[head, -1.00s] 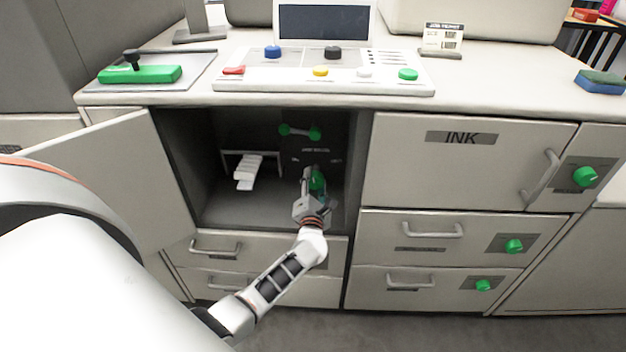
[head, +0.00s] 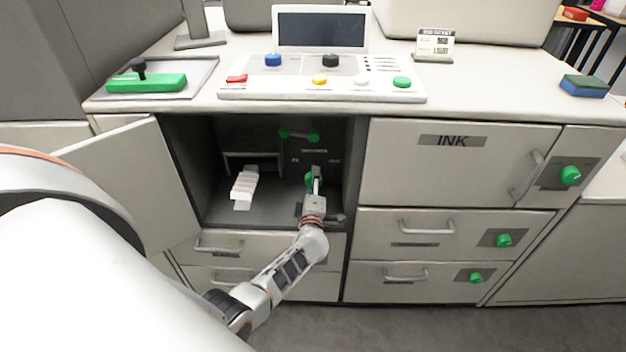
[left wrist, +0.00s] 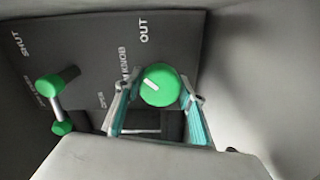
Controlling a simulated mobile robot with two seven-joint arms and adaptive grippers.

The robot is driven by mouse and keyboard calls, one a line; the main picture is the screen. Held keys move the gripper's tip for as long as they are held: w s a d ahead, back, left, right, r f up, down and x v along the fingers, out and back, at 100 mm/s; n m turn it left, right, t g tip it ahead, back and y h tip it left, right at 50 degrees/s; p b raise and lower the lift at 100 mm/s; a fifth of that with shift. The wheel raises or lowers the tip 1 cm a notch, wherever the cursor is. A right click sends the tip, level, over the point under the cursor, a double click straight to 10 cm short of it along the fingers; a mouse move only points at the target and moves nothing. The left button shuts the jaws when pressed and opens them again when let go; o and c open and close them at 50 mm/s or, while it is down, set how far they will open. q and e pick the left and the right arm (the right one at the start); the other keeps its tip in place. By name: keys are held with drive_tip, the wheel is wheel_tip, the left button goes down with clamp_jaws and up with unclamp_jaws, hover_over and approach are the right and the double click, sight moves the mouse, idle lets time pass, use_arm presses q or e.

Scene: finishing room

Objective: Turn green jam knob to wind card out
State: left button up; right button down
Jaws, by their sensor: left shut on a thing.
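The green jam knob (left wrist: 163,85) sits on a dark panel inside the open cabinet, between the two fingers of my left gripper (left wrist: 160,88). My gripper is shut on it. A white pointer line shows on the knob face, and the word OUT is printed on the panel above it. In the head view my left gripper (head: 316,178) reaches into the cabinet and partly hides the knob (head: 308,181). A white folded card (head: 243,188) hangs out of a slot frame left of the gripper, reaching over the cabinet floor. My right gripper is not in view.
A green-ended lever (head: 299,134) is above the knob; it also shows in the left wrist view (left wrist: 57,100). The open cabinet door (head: 135,180) stands at left. Drawers lie below the opening, and the INK door (head: 455,175) is to the right.

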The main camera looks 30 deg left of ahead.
use_arm(q)
drive_tip(key=shift+m+p, duration=0.4)
drive_tip(key=shift+m, duration=1.5)
drive_tip(key=o, duration=1.1)
drive_tip(key=shift+s+d, duration=0.1)
drive_tip(key=v, duration=1.1)
drive_tip(key=shift+s+d, duration=0.25)
drive_tip(key=shift+s, duration=0.1)
